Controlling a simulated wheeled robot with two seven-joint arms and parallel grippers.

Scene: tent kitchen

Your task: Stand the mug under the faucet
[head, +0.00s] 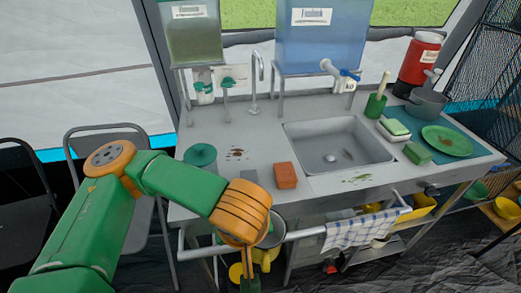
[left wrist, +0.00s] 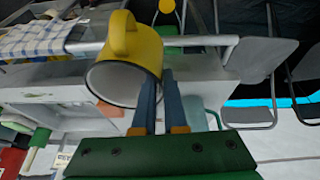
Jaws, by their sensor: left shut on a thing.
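A yellow mug with a pale inside (left wrist: 125,84) is in my left gripper (left wrist: 160,82), whose two fingers are shut at its wall near the rim. In the head view the mug (head: 266,257) is partly hidden behind my left wrist, low in front of the counter's front rail. A thin gooseneck faucet (head: 256,75) stands further left on the counter. My right gripper is not in view.
The counter (head: 240,128) holds an orange-brown block (head: 286,175), a green round-lidded container (head: 200,156), sponges (head: 392,130), a green plate (head: 447,141) and a pan (head: 427,100). A checked towel (head: 358,232) hangs on the front rail. The sink is mostly empty.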

